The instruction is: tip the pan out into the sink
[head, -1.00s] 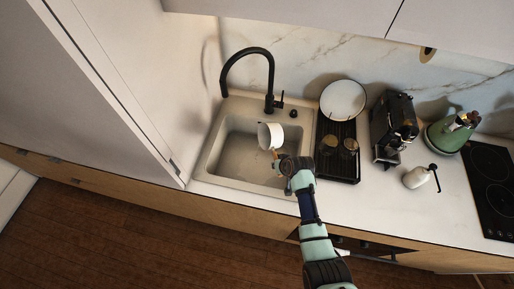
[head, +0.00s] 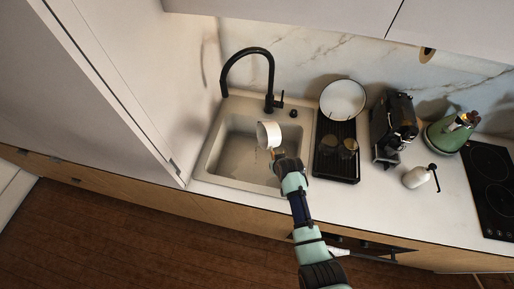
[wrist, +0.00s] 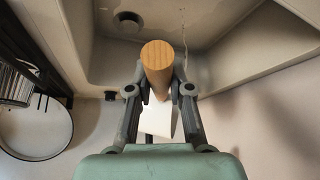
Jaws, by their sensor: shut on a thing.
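The white pan (head: 264,136) is tipped on its side above the sink (head: 222,160) in the head view, with its opening facing left. My gripper (head: 278,155) is at its near right side, shut on the pan's handle. In the wrist view my gripper (wrist: 158,92) has its fingers on both sides of the round wooden handle (wrist: 157,58). Part of the white pan (wrist: 157,121) shows beyond the handle. A thin pale streak shows in the sink basin in the wrist view. The inside of the pan is too small to make out.
A black faucet (head: 270,75) arches behind the sink. To the right are a black drying rack (head: 325,170) with a plate (head: 343,99) and glasses, a coffee machine (head: 392,125), a white pot (head: 415,177), a green kettle (head: 445,138) and a hob (head: 490,185). A tall cabinet wall stands left.

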